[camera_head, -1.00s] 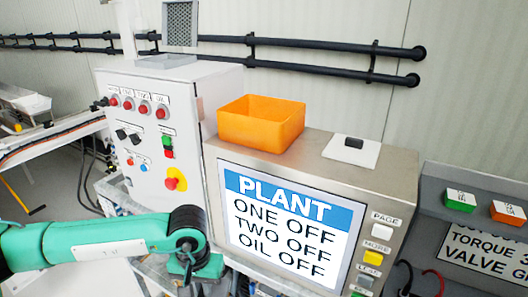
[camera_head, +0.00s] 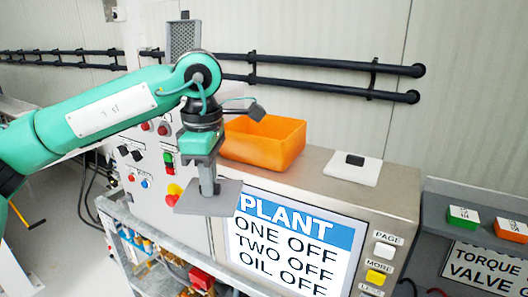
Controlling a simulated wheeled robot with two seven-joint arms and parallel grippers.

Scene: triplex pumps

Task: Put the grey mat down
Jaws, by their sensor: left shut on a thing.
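The grey mat (camera_head: 208,201) is a thin flat square with a short upright grip on top. My left gripper (camera_head: 207,186) points down and is shut on that grip. The mat hangs roughly level in front of the control cabinet and the left edge of the display, apart from any surface that I can make out. It hides part of the screen's left edge and of the cabinet front. My right gripper is not in view.
An orange bin (camera_head: 268,142) stands on the steel display housing (camera_head: 312,168). A white plate with a black block (camera_head: 353,168) lies to its right, with bare top between them. The PLANT screen (camera_head: 293,240) faces front. Black pipes (camera_head: 300,75) run along the wall.

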